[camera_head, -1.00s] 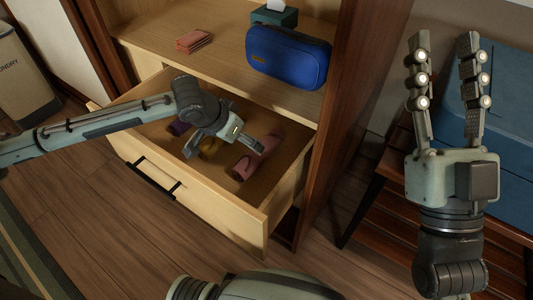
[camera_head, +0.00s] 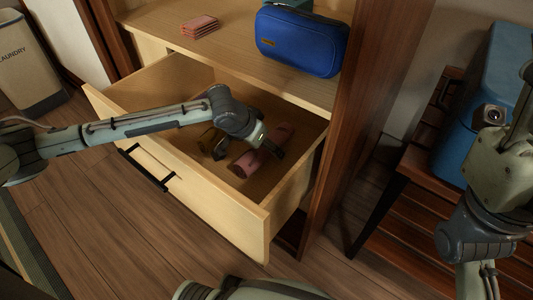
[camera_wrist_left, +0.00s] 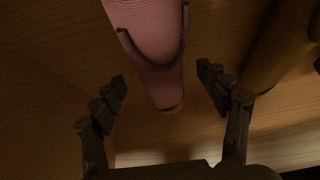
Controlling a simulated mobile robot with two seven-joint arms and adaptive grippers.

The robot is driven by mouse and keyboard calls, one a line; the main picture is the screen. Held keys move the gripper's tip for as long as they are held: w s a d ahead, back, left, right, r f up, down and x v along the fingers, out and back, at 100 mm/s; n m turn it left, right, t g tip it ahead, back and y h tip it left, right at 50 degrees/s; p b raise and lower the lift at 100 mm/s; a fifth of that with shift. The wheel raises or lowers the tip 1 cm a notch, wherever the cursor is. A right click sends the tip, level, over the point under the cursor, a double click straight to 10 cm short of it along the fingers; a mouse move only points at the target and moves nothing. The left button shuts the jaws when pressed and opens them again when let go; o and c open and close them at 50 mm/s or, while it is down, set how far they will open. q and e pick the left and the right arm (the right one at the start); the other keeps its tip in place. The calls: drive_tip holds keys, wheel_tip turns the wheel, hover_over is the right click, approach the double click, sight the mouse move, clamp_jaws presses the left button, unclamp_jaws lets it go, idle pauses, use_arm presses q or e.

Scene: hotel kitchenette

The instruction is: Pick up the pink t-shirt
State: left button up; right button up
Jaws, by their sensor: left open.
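The pink t-shirt (camera_head: 243,166) is a rolled bundle on the floor of the open drawer. My left arm reaches over the drawer, and my left gripper (camera_head: 250,153) is open above the roll, covering its middle. In the left wrist view the pink t-shirt (camera_wrist_left: 150,35) extends down between the spread fingers of my left gripper (camera_wrist_left: 161,77), with space on both sides. Whether a finger touches it is unclear. My right gripper (camera_head: 525,72) is partly cut off at the right edge; its opening cannot be judged.
A yellow roll (camera_wrist_left: 277,42) lies right of the pink one in the left wrist view. The drawer (camera_head: 215,200) has raised walls. A shelf above holds a blue case (camera_head: 300,40) and folded pink cloths (camera_head: 200,26). A blue suitcase (camera_head: 470,110) stands on a rack at the right.

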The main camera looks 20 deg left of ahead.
use_arm(q)
drive_tip(key=shift+w+f, duration=0.2)
drive_tip(key=shift+f, duration=0.15)
drive_tip(key=shift+c, duration=0.3)
drive_tip(key=c, duration=1.2)
drive_tip(key=shift+c, duration=0.5)
drive_tip(key=shift+r, duration=0.15)
